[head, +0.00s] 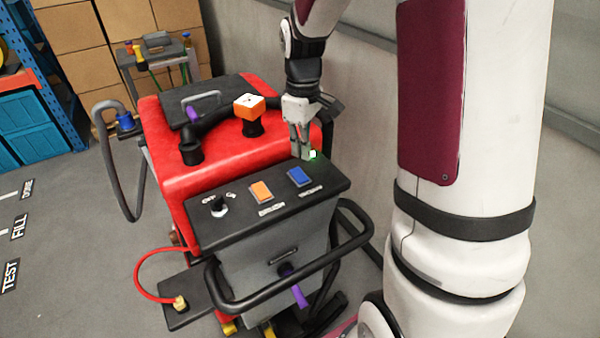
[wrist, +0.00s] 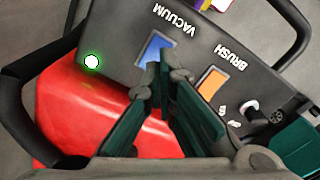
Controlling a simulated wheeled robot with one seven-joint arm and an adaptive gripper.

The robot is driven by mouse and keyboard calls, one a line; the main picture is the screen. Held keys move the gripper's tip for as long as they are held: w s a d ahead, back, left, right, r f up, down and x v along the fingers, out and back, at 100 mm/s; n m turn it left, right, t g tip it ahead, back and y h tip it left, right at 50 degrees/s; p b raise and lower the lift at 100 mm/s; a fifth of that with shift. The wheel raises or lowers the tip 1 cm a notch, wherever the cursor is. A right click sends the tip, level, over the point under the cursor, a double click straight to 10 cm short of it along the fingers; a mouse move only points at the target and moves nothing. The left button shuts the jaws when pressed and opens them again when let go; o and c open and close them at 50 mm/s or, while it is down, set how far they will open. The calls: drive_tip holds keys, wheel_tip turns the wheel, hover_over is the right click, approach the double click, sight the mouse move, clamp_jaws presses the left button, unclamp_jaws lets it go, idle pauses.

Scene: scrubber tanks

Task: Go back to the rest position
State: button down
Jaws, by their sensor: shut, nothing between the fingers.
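My gripper (head: 303,156) is shut and empty, pointing down above the rear right part of the scrubber's control panel (head: 240,217). In the wrist view the closed fingertips (wrist: 170,74) overlap the lower edge of the blue VACUUM button (wrist: 157,47). The blue button (head: 299,176) shows clear of the fingers in the head view. A lit white lamp with a green glow (head: 313,155) is beside the fingertips; the lamp (wrist: 92,61) also shows in the wrist view. The orange BRUSH button (head: 261,191) and an OFF/ON switch (head: 218,207) are further left.
A black handlebar (head: 290,283) curves around the front. A wall (head: 362,120) stands close behind on the right. The floor at left (head: 70,230) is open.

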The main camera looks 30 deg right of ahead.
idle(0.4)
drive_tip(key=s+a+r+m+t+b, duration=0.1)
drive_tip(key=s+a+r, duration=0.2)
drive_tip(key=r, duration=0.2)
drive_tip(key=s+a+r+m+t, duration=0.1)
drive_tip(key=s+a+r+m, duration=0.15)
drive_tip(key=r, duration=0.25)
drive_tip(key=s+a+r+m+t+b, duration=0.1)
drive_tip(key=s+a, duration=0.2)
drive_tip(key=s, duration=0.2)
drive_tip(key=s+a+r+m+t, duration=0.1)
drive_tip(key=s+a+r+t, duration=0.1)
drive_tip(key=s, duration=0.4)
drive_tip(key=shift+a+t+b, duration=0.3)
drive_tip(key=shift+a+b, duration=0.1)
drive_tip(key=shift+a, duration=0.1)
drive_tip(key=shift+m, duration=0.25)
